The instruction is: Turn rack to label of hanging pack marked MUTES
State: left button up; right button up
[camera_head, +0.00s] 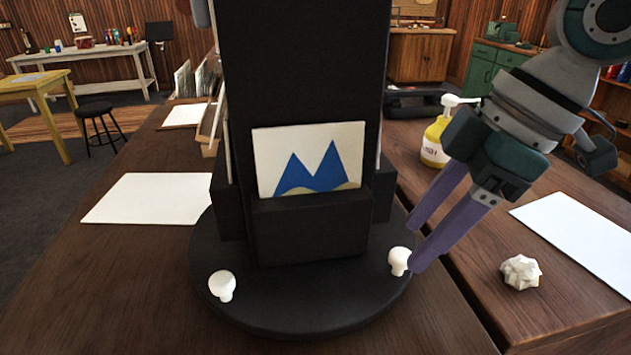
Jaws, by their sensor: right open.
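A tall black rack (305,70) stands on a round black base (300,305) on the dark wooden table. The side facing me holds a card (308,158) with blue peaks in a low pocket. I see no MUTES label or hanging pack on this side; the other sides are mostly hidden. Two white knobs stand on the base rim, one at left (222,285) and one at right (399,261). My right gripper (412,248) is open, its purple fingers pointing down-left, with the fingertips at the right knob. I cannot tell whether they touch it. My left gripper is not in view.
A yellow pump bottle (437,140) stands behind my right gripper. A crumpled paper ball (520,272) and a white sheet (580,235) lie at right. Another sheet (145,198) lies left of the rack. The table's left front is clear.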

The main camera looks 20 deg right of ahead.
jog(key=shift+x, duration=1.4)
grip_shut()
dwell(0.4)
